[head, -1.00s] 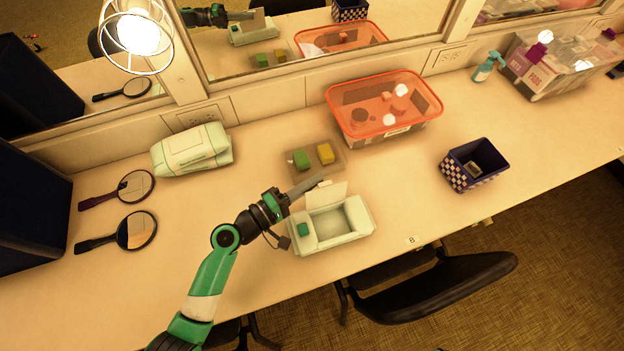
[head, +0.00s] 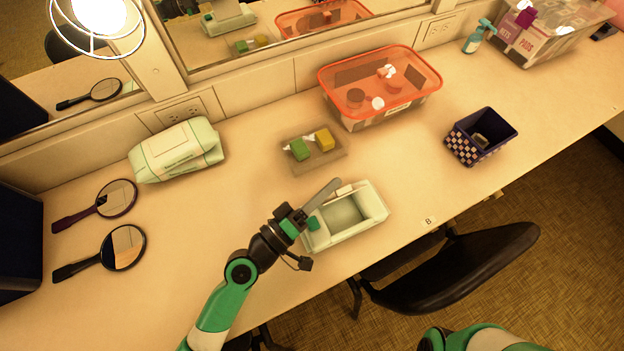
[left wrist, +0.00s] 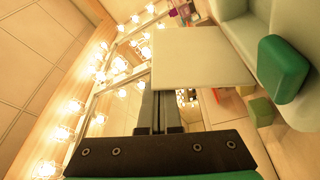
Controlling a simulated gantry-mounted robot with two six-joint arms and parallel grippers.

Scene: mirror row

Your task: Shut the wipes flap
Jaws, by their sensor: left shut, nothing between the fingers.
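A pale green open tub (head: 345,222) sits near the table's front edge with its hollow facing up and a green block-shaped part (head: 313,223) at its left end. My left gripper (head: 326,194) is shut and empty at the tub's back-left edge. In the left wrist view, a flat cream flap (left wrist: 200,57) stands across the shut fingers (left wrist: 160,110); whether they touch it is unclear. In the head view the flap is hard to make out now. A pale green wipes pack (head: 178,152) lies at the back left. My right gripper is out of view.
Behind the tub lies a tray (head: 330,158) with a green and a yellow block. A red-lidded bin (head: 430,90) and a checkered box (head: 480,137) stand to the right. Two hand mirrors (head: 122,247) lie at left. A chair (head: 460,265) is in front.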

